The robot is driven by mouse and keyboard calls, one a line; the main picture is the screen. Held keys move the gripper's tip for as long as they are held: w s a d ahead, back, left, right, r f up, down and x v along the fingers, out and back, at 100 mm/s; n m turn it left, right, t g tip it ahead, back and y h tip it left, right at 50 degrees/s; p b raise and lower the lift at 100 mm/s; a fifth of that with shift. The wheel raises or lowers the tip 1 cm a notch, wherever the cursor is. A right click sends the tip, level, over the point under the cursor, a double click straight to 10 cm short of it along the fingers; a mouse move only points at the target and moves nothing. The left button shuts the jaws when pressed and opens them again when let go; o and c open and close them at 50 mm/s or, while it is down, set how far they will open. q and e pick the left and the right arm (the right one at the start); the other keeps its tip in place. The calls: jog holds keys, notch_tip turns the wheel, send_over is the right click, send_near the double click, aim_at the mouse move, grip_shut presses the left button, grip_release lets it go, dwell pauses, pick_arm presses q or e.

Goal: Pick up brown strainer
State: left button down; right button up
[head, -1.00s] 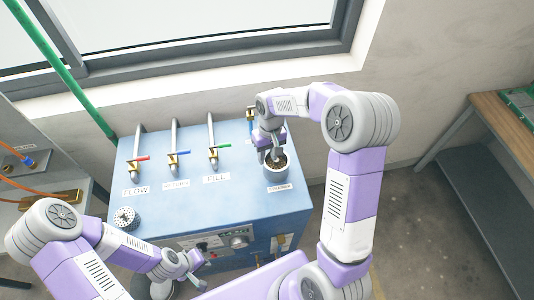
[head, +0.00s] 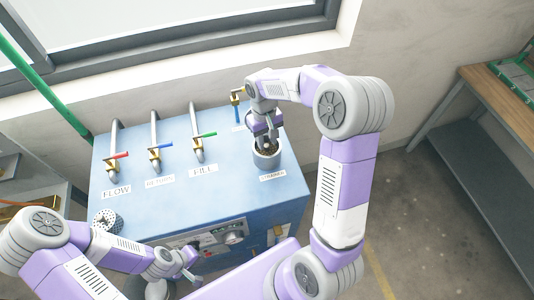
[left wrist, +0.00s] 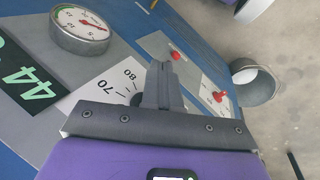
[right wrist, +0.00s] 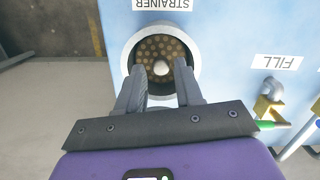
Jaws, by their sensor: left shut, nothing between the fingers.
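The brown strainer (right wrist: 174,47), a round perforated disc with a pale knob at its centre, sits inside a grey cup (right wrist: 195,58) on the blue machine top. A "STRAINER" label lies beside the cup. In the head view the strainer (head: 268,151) is partly hidden by my right gripper (head: 266,141). My right gripper is open just over the cup; in the right wrist view its fingers (right wrist: 159,76) stand either side of the knob, and I cannot tell whether they touch it. My left gripper (left wrist: 161,72) is shut and empty in front of the machine's front panel.
The blue machine top (head: 205,185) carries three pipes with red, blue and green valve handles, left of the cup. A perforated round part (head: 107,221) stands at its front left. A gauge (left wrist: 80,29) is on the front panel. A wooden-topped bench (head: 510,100) stands right.

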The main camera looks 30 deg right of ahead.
jog(key=shift+f, duration=0.95)
jog(key=shift+c, duration=0.3)
grip_shut()
